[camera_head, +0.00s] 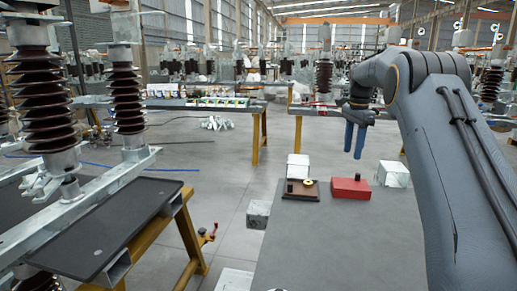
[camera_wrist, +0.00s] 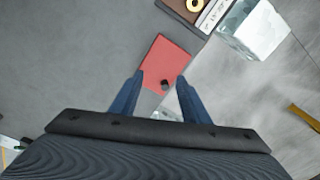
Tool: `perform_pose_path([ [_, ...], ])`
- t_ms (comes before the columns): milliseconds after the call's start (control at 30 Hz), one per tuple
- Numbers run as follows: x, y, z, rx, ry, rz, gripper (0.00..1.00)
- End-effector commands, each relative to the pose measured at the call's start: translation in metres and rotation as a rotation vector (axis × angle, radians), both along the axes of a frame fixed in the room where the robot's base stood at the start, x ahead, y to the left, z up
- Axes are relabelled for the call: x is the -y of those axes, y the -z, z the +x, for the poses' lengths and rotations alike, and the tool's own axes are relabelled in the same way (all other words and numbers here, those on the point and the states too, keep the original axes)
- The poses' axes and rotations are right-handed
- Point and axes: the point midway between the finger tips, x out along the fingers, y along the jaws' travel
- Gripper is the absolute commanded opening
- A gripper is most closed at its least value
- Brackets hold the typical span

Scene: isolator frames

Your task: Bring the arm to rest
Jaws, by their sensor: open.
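My arm (camera_head: 440,150) reaches in from the right in the head view. My gripper (camera_head: 355,140) hangs above the far end of the grey table (camera_head: 310,240), with its blue fingers pointing down and apart. In the wrist view my gripper (camera_wrist: 158,95) is open, and nothing is held between the fingers. A red block (camera_head: 350,188) with a small dark knob lies on the table below it. The red block also shows between and beyond the fingertips in the wrist view (camera_wrist: 165,58).
A brown board with a gold ring (camera_head: 301,190) lies left of the red block. White blocks (camera_head: 298,166) (camera_head: 393,174) stand near the table's far end. Tall brown insulators (camera_head: 42,95) on a metal frame stand at left. The table's nearer middle is clear.

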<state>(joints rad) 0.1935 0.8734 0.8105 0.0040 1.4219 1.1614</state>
Motion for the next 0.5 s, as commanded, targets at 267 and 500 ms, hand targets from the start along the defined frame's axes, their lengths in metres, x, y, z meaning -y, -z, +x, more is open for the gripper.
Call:
perform_pose_path([
  [267, -0.04, 0.004, -0.055, -0.008, -0.266, -0.005, 0.42],
  [500, -0.071, 0.016, -0.118, -0.013, -0.495, -0.009, 0.42],
])
